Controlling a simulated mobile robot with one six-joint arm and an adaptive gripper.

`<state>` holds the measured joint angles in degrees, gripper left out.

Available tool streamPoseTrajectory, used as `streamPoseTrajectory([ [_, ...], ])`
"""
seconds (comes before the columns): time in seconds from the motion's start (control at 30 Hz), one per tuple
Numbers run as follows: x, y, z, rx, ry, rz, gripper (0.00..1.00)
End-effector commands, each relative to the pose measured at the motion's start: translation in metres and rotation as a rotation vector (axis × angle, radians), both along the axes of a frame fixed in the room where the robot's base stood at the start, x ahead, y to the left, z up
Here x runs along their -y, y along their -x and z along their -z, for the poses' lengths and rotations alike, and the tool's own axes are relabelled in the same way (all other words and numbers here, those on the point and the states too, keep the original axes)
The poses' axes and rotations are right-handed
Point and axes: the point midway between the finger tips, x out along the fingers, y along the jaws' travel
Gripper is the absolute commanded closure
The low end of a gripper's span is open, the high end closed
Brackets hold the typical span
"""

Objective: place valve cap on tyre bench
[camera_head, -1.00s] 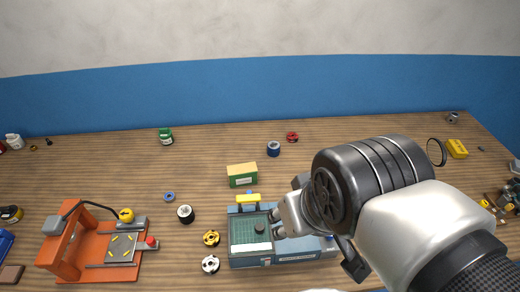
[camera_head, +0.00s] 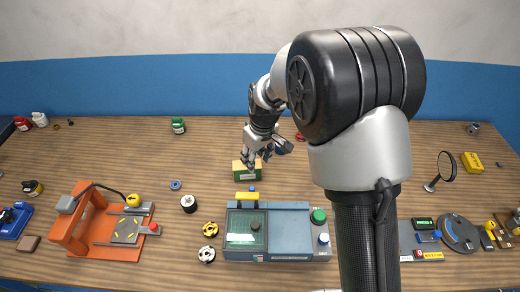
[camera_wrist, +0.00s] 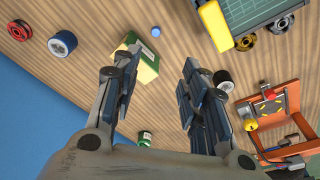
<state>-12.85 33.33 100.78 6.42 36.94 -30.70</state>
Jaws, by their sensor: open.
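A small blue piece (camera_head: 252,188), which may be the valve cap, lies on the wooden table just behind the blue-grey bench unit; it also shows in the wrist view (camera_wrist: 155,31). The bench unit (camera_head: 290,234), perhaps the tyre bench, has a dark green panel, a yellow block and a green knob. My gripper (camera_head: 265,158) is open and empty above the green-and-yellow box (camera_head: 243,172). In the wrist view, my spread fingers (camera_wrist: 158,62) have the box (camera_wrist: 146,62) by the left finger and the blue piece beyond the tips.
An orange press-like fixture (camera_head: 92,228) stands at the left. Small wheels, including a black-and-white one (camera_head: 188,203), lie between it and the bench unit. A magnifier (camera_head: 444,168) stands at the right. The table's back left is mostly clear.

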Motion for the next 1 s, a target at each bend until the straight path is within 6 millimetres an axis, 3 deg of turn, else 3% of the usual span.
streamPoseTrajectory([
  [0.1,-0.012,-0.009,0.03,-0.017,0.006,-0.046,0.6],
  [0.37,-0.019,-0.015,0.065,-0.024,0.009,-0.068,0.6],
  [0.7,-0.026,-0.022,0.138,-0.026,0.008,-0.067,0.6],
  [1.0,-0.029,-0.027,0.166,-0.022,0.008,-0.067,0.6],
])
